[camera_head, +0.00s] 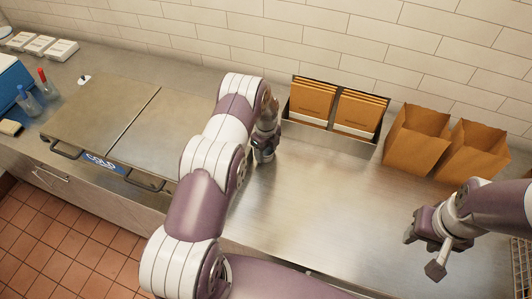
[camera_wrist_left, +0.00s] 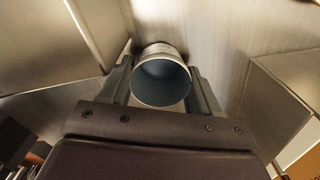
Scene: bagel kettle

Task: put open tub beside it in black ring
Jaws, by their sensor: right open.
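An open round tub (camera_wrist_left: 161,82), metallic outside and dark inside, shows in the left wrist view with its mouth facing the camera. My left gripper (camera_wrist_left: 161,88) has a finger against each side of it and is shut on it. In the head view my left gripper (camera_head: 265,143) is low over the steel counter, right of the cold unit, and my arm hides most of the tub. My right gripper (camera_head: 424,245) is open and empty over the right of the counter. I cannot make out a black ring in either view.
The steel cold unit (camera_head: 101,118) has closed lids and handles. A rack of brown packets (camera_head: 312,99) and paper bags (camera_head: 417,138) stand along the back wall. Squeeze bottles (camera_head: 47,84) are at far left. The middle counter (camera_head: 315,200) is clear.

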